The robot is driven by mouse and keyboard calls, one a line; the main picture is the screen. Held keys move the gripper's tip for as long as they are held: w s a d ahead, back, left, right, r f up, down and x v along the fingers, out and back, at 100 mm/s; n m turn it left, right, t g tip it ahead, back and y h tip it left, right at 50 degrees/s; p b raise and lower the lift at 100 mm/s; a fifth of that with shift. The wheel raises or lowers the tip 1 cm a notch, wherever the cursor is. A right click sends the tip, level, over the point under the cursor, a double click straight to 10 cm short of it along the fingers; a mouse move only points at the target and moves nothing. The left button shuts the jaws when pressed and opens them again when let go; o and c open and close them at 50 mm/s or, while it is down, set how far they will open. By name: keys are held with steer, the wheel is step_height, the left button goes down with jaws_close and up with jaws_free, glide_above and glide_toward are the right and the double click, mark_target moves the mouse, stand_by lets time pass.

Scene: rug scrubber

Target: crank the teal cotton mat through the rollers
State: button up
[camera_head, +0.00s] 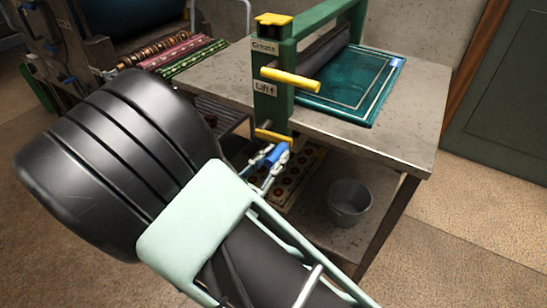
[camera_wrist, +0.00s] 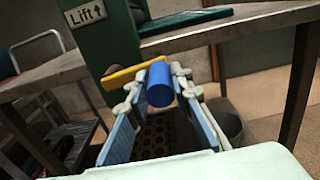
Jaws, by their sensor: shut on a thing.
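A teal mat (camera_head: 340,97) with a pale border line lies flat on the metal table, on the right side of the green roller frame (camera_head: 273,97). Its near left end reaches the dark roller (camera_head: 322,50). The frame carries "Grease" and "Lift ↑" labels and a yellow handle (camera_head: 291,79). Low on the frame is a yellow crank arm (camera_head: 272,136) with a blue grip (camera_head: 277,153). My gripper (camera_head: 268,166) is shut on the blue grip. The wrist view shows the blue grip (camera_wrist: 160,84) between my fingers and the yellow crank arm (camera_wrist: 136,72) behind it.
The metal table (camera_head: 397,146) has bare top around the mat. A grey bucket (camera_head: 348,202) stands on the shelf below, beside a red-dotted mat (camera_head: 296,178). Rolled patterned rugs (camera_head: 178,57) lie at the back left. A dark green cabinet (camera_head: 505,100) stands at the right.

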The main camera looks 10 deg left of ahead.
steer(key=shift+a+r+p, duration=0.15)
steer(key=shift+r+p, duration=0.3)
steer(key=shift+r, duration=0.4)
steer(key=shift+f, duration=0.15)
steer(key=r+p, duration=0.1)
steer(key=a+r+p, duration=0.1)
steer(key=w+a+r+p, duration=0.1)
steer(key=r, duration=0.1)
steer(key=shift+a+p, duration=0.15)
steer(key=shift+p, duration=0.15)
